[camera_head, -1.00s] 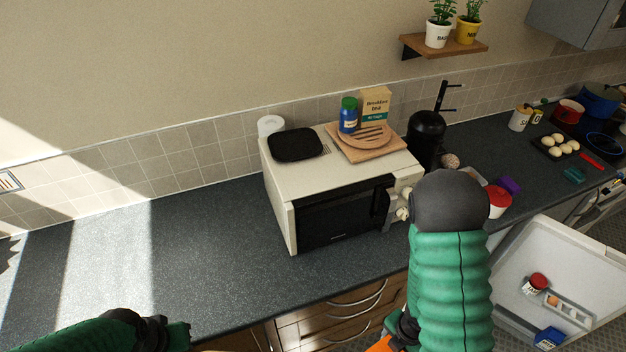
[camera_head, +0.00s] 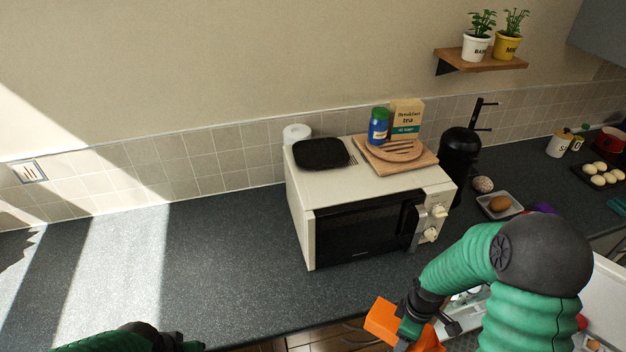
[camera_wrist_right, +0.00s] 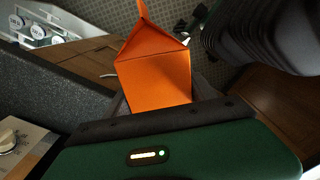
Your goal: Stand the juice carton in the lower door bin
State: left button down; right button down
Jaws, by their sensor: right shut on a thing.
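The orange juice carton (camera_head: 383,318) is gripped in my right gripper (camera_head: 409,328), low in the head view and in front of the worktop edge. In the right wrist view the carton (camera_wrist_right: 155,78) shows its gabled top pointing away from the gripper. The gripper body covers its other end. The open white fridge door (camera_head: 608,285) is partly in view at the lower right, largely hidden by my right arm. I cannot make out the lower door bin there. My left gripper (camera_head: 180,343) is at the bottom left edge, cut off, its jaws unclear.
A white microwave (camera_head: 300,215) stands on the dark worktop (camera_head: 225,265), with a black pan (camera_head: 321,153) and boards on top. The wrist view shows wooden drawer fronts (camera_wrist_right: 82,60) and a white rack (camera_wrist_right: 62,22) with round-topped items.

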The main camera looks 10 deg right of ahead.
aim_at(378, 321)
jog(key=w+a+m+b, duration=0.1)
jog(key=a+m, duration=0.1)
jog(key=w+a+m+b, duration=0.1)
jog(key=a+m, duration=0.1)
jog(key=w+a+m+b, duration=0.1)
jog(key=w+a+m, duration=0.1)
jog(key=shift+w+r, duration=0.1)
jog(key=shift+r, duration=0.2)
jog(key=a+m, duration=0.1)
jog(key=w+a+r+m+b, duration=0.1)
jog(key=a+r+m, duration=0.1)
jog(key=a, duration=0.1)
jog(key=shift+w, duration=0.15)
jog(key=shift+a, duration=0.1)
